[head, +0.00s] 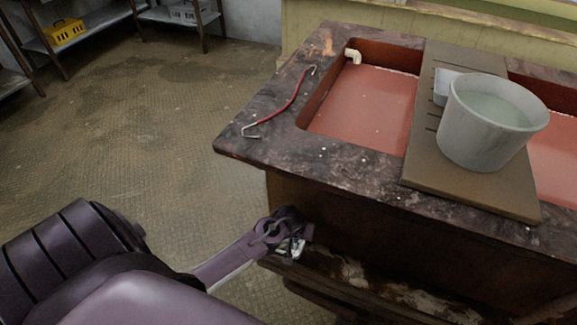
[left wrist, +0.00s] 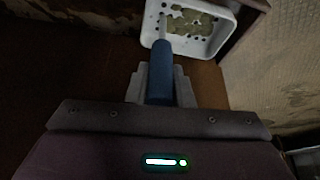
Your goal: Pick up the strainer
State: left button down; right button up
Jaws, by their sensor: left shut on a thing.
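The strainer (left wrist: 222,45) is at the top of the left wrist view. It looks like a white, rounded box with dark holes and patchy yellow-green areas inside. A blue handle (left wrist: 161,72) runs toward it, with a thin pale rod at its far end. My left gripper (left wrist: 160,85) is shut around the blue handle. In the head view my left gripper (head: 290,240) is low beside the front left corner of the sink counter. The strainer cannot be made out clearly there. Whether it touches a surface is unclear. My right gripper is out of view.
The dark stone sink counter (head: 245,140) stands close above and right of my gripper. A brown board (head: 420,165) across it bears a grey bucket (head: 480,140) of liquid. A red hooked cord (head: 285,105) lies on the counter. A worn lower ledge (head: 390,290) runs below. Floor at left is clear.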

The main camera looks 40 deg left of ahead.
pick_arm(q)
jog(key=shift+r, duration=0.15)
jog(key=shift+s+r, duration=0.1)
jog(key=shift+r, duration=0.15)
notch_tip(320, 180, up, 7)
jog(key=shift+f+p, duration=0.2)
jog(key=shift+p, duration=0.35)
jog(key=s+d+r+p, duration=0.1)
jog(key=s+d+p, duration=0.1)
jog(key=s, duration=0.7)
jog(key=s+d+r+p, duration=0.1)
jog(key=s+d+p, duration=0.1)
jog(key=s, duration=0.8)
jog(key=shift+d+r, duration=0.35)
jog(key=shift+s, duration=0.1)
